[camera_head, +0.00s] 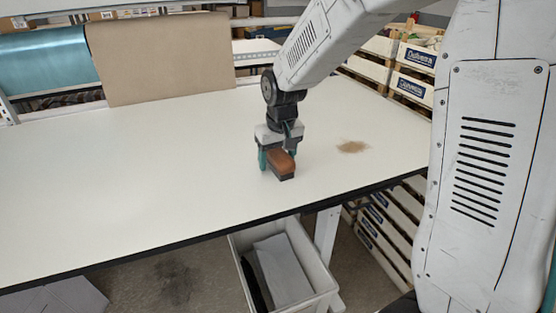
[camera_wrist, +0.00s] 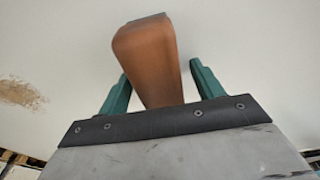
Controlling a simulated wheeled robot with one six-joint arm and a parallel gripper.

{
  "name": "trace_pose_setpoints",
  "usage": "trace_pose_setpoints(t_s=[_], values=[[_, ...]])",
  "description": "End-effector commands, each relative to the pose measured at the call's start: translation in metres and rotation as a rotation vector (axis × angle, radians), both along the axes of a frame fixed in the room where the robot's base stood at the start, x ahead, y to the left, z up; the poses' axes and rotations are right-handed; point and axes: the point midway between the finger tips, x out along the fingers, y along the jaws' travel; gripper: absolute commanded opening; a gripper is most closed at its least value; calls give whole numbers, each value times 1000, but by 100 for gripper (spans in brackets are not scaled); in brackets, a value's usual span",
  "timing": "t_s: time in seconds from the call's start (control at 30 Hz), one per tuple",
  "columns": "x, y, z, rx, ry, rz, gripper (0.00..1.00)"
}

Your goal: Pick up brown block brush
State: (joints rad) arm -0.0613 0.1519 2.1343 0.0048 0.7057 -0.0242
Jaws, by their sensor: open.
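The brown block brush (camera_head: 283,162) has a brown top and a dark lower part, and rests on the white table towards its front edge. In the wrist view the brown block (camera_wrist: 148,60) lies between the two green fingers, its near end hidden behind the gripper body. My gripper (camera_head: 277,158) points down at the brush with one finger on each side of it.
The white table (camera_head: 130,160) is mostly clear. A tan stain or pile of dust (camera_head: 352,147) lies right of the brush and shows in the wrist view (camera_wrist: 20,93). A brown paper sheet (camera_head: 160,58) hangs at the back. A bin (camera_head: 328,284) stands below the front edge; crates (camera_head: 412,75) stand right.

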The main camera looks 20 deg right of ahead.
Motion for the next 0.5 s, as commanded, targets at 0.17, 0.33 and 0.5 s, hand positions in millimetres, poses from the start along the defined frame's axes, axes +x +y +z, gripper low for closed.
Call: trace_pose_setpoints(t_s=[0.17,0.33,0.5], values=[[0,0,0,0,0,0,47],[0,0,1,0,0,0,15],[0,0,1,0,-1,0,15]])
